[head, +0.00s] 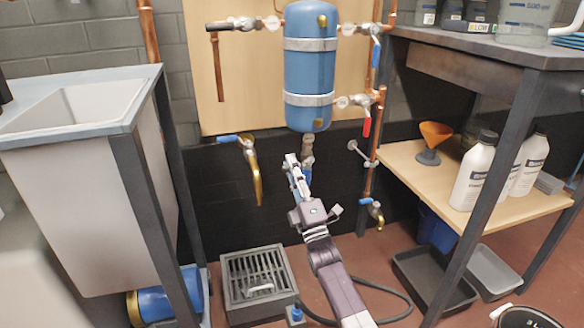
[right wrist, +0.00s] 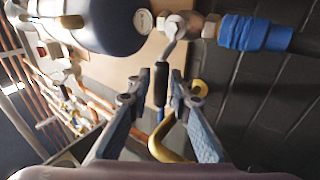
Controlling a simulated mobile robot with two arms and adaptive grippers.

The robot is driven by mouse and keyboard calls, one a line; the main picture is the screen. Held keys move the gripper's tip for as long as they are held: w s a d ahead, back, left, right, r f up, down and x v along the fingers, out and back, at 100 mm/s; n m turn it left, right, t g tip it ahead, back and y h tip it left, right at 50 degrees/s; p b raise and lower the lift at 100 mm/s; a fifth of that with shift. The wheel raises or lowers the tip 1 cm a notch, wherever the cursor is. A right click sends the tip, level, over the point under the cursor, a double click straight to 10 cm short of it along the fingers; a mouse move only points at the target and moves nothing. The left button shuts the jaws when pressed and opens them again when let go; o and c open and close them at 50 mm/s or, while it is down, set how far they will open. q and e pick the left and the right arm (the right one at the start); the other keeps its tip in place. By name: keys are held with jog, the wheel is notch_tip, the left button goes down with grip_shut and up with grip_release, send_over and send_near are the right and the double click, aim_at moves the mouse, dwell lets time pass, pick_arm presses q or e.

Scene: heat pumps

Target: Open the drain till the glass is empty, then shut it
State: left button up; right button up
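A blue tank (head: 310,70) with two pale bands hangs upright on the wooden wall board; its end also shows in the right wrist view (right wrist: 100,22). Below it is a metal valve fitting (head: 308,142), partly behind my right gripper (head: 298,165). In the right wrist view a silver lever with a dark grip (right wrist: 160,86) comes off this fitting (right wrist: 188,24). My right gripper (right wrist: 160,78) has its fingers apart, one on each side of the dark grip, with small gaps showing. I cannot make out a glass. My left gripper is not in view.
A brass spout with a blue handle (head: 251,165) is left of my right gripper. Red-handled (head: 366,125) and blue-handled (head: 376,53) valves are to the right. A floor grate (head: 256,272) lies below. A sink (head: 80,110) and a workbench (head: 480,50) flank the space.

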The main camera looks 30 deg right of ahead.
jog(key=v, duration=1.2)
jog(key=shift+s, duration=0.1)
